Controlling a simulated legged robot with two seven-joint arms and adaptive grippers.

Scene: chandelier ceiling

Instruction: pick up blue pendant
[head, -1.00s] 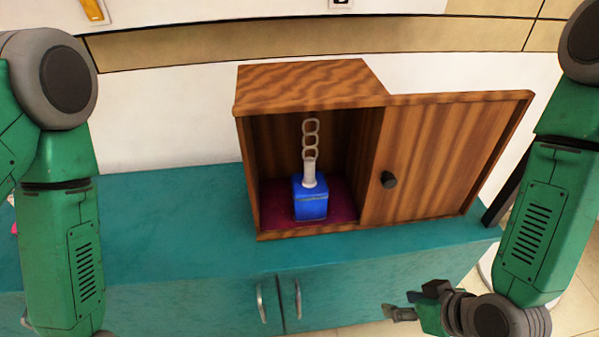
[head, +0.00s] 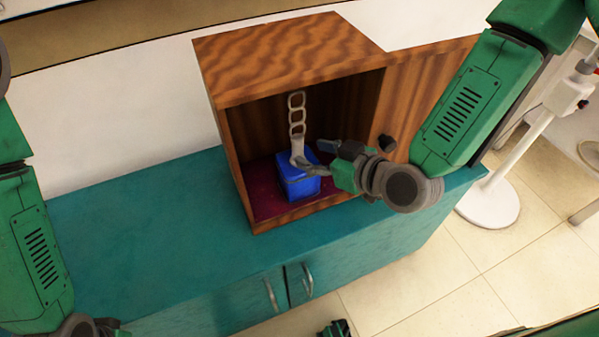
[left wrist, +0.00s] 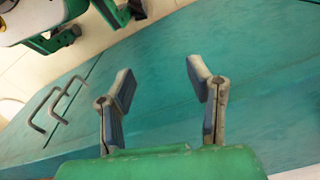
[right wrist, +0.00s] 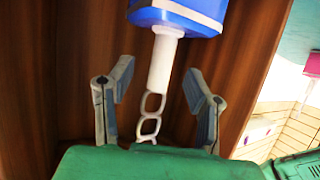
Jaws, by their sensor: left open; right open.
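The blue pendant (head: 299,184) is a blue block with a pale neck and a chain of links above it, inside the open wooden cabinet (head: 290,68). It also shows in the right wrist view (right wrist: 188,14), block at the top and chain toward the palm. My right gripper (head: 313,158) is open at the cabinet's front, its fingers near the pendant's neck. In the right wrist view the neck and chain lie between the spread fingers, with a gap on both sides; no grip shows. My left gripper (left wrist: 160,75) is open and empty over the teal counter.
The cabinet door (head: 415,85) stands open at the right, with a dark knob (head: 387,142) close to my right gripper. The teal counter (head: 140,240) is clear at the left. A white stand (head: 490,203) is on the floor at right.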

